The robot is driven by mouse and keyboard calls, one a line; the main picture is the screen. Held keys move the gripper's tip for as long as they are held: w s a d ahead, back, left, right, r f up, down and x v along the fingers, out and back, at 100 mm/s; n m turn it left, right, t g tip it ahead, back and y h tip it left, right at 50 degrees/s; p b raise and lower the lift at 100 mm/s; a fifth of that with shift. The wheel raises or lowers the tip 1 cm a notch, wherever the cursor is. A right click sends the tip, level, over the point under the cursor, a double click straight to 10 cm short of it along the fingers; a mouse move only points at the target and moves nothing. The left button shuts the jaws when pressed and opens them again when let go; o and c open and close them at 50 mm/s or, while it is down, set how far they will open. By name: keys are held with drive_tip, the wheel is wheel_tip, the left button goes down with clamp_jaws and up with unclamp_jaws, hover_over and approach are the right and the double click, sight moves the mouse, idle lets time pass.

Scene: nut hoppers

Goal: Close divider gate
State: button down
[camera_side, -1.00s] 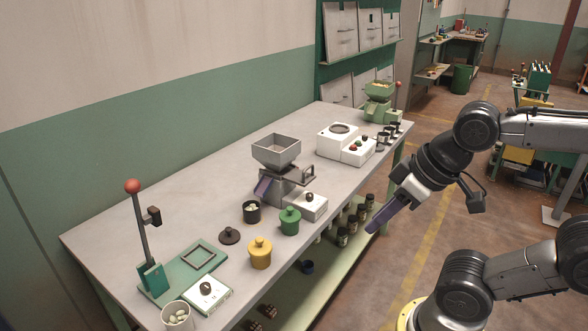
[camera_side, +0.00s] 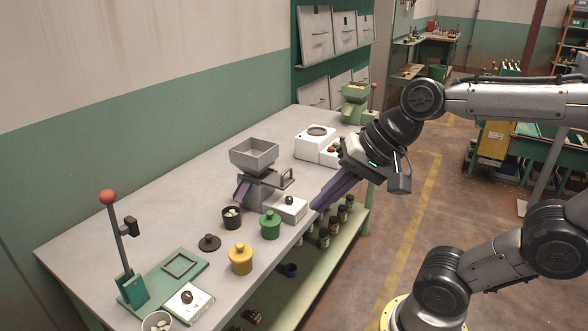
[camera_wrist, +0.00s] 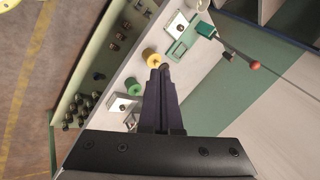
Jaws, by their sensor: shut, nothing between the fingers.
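A grey metal hopper (camera_side: 254,154) stands on the bench above a sloping purple chute (camera_side: 243,189). A flat grey slide with an upright loop handle (camera_side: 287,178) sticks out from the hopper's right side; it looks like the divider gate. My gripper (camera_side: 315,207) has long purple fingers, shut and empty. It is at the bench's front edge, to the right of and lower in the picture than the handle, apart from it. In the wrist view the closed fingers (camera_wrist: 159,68) point toward the yellow jar, and the hopper and handle cannot be made out.
A white box with a dark knob (camera_side: 289,208) stands between the hopper and the front edge. A green jar (camera_side: 270,225), a yellow jar (camera_side: 240,259) and a dark cup (camera_side: 232,217) stand nearby. A tall red-knobbed lever (camera_side: 117,240) is at the near left. A white machine (camera_side: 314,144) stands farther back.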

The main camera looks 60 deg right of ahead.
drive_tip(key=w+d+m+t, duration=0.1)
drive_tip(key=w+d+m, duration=1.1)
drive_tip(key=m, duration=0.5)
drive_tip(key=d+f+m+h, duration=0.1)
drive_tip(key=d+f+m, duration=0.25)
drive_tip(key=d, duration=0.45)
drive_tip(key=d+f+m+h, duration=0.1)
drive_tip(key=d+f+m, duration=0.3)
drive_tip(key=d, duration=0.5)
drive_tip(key=w+f, duration=0.7)
drive_tip(key=w, duration=0.3)
drive_tip(key=shift+w, duration=0.25)
drive_tip(key=shift+f+m, duration=0.1)
drive_tip(key=shift+m, duration=0.15)
drive_tip(key=shift+w, duration=2.35)
